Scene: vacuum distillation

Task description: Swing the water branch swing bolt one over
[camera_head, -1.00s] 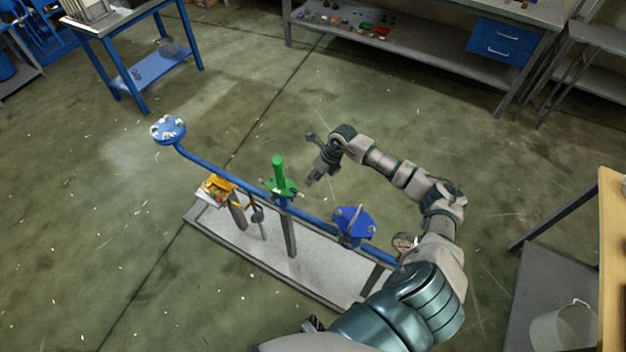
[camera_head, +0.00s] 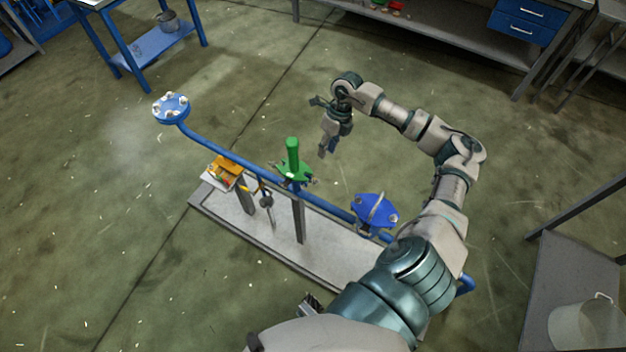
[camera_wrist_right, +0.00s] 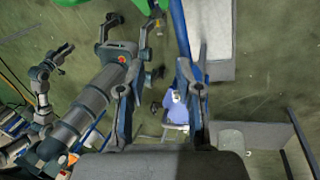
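A blue pipe (camera_head: 228,156) runs slantwise above a grey base plate (camera_head: 345,252). Its left end carries a round blue flange (camera_head: 171,108) with several pale bolts around its rim. A green upright fitting (camera_head: 293,160) stands mid-pipe. Nearer me is a blue flange plate (camera_head: 368,207) with a grey bar (camera_head: 377,208) across it; it cannot be made out whether this bar is a swing bolt. My right gripper (camera_head: 325,128) hangs beyond the green fitting, apart from it. The right wrist view shows its fingers (camera_wrist_right: 157,98) spread and empty. My left gripper cannot be made out clearly.
An orange and yellow part (camera_head: 226,173) sits near the base plate's left end. A blue table (camera_head: 150,45) stands back left, a grey shelf (camera_head: 425,28) at the back. A pale bucket (camera_head: 585,322) is at lower right. Floor beyond the pipe is clear.

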